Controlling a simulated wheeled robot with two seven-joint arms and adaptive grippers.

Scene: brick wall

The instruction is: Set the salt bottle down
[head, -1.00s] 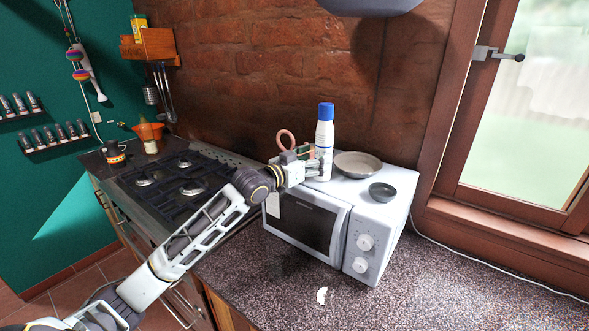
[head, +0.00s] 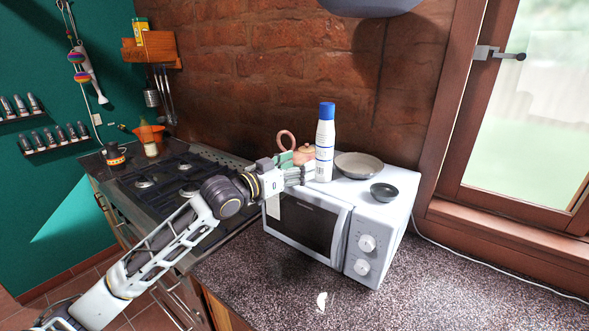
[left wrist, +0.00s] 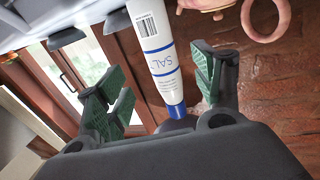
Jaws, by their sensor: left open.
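The salt bottle (head: 325,146), white with a blue cap, stands upright on top of the white microwave (head: 385,205). In the left wrist view the bottle (left wrist: 162,55) shows upside down between the two finger sides, with its blue cap toward the palm. My left gripper (head: 306,173) is just left of the bottle in the head view. Its green-padded fingers (left wrist: 158,80) are spread, with visible gaps to the bottle on both sides. The left gripper is open and empty. My right gripper is not in view.
A beige dish (head: 358,164) and a small dark bowl (head: 384,192) sit on the microwave, right of the bottle. The gas stove (head: 165,180) is at left. The speckled counter's front is mostly clear.

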